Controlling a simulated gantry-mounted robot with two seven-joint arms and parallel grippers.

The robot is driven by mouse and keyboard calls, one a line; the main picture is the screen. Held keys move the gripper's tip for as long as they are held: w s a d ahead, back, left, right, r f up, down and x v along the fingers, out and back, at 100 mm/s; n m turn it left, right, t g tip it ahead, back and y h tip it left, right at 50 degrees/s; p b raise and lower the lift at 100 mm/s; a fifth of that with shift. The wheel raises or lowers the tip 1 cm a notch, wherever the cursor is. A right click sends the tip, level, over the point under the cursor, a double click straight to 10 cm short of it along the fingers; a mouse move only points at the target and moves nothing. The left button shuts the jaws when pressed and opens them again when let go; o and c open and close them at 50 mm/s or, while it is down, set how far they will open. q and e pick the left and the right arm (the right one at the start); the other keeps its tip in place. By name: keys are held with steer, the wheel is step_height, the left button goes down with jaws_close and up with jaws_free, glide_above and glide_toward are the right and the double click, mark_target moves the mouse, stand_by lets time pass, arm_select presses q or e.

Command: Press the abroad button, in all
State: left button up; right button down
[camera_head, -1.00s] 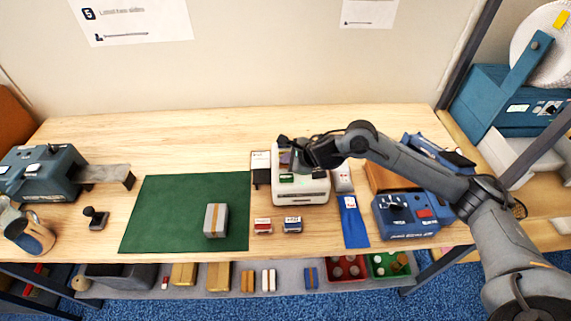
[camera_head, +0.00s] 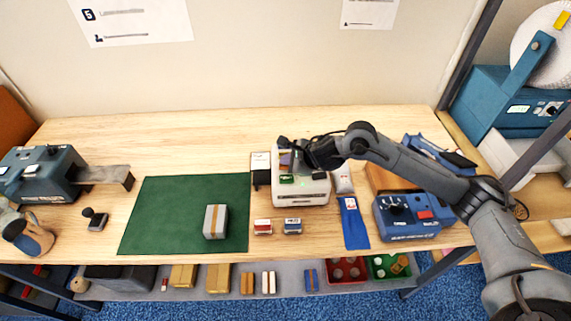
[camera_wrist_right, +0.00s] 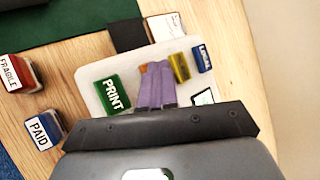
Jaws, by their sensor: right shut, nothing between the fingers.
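The white printer-like machine (camera_head: 318,194) stands on the table right of the green mat. In the right wrist view its pale top (camera_wrist_right: 92,75) carries a green PRINT button (camera_wrist_right: 113,94), a yellow button (camera_wrist_right: 180,67) and a blue button (camera_wrist_right: 202,58) that seems to read LOCAL. An orange piece shows at the fingertips, mostly hidden by them. I cannot read an abroad label. My right gripper (camera_head: 285,160) is shut and empty, its purple fingers (camera_wrist_right: 154,80) over the machine's top, between the green and yellow buttons. Contact cannot be told. My left gripper is not in view.
FRAGILE (camera_wrist_right: 15,73) and PAID (camera_wrist_right: 43,131) stamps stand in front of the machine. A grey parcel (camera_head: 216,222) lies on the green mat (camera_head: 165,215). A blue device (camera_head: 410,215) stands to the right, under my right arm. The table behind the mat is clear.

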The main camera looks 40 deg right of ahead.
mark_target(287, 168)
steer(key=shift+r+p, duration=0.35)
steer(key=shift+r, duration=0.35)
steer(key=shift+r, duration=0.15)
steer(key=shift+r+p, duration=1.65)
steer(key=shift+r, duration=0.75)
steer(key=shift+a, duration=0.1)
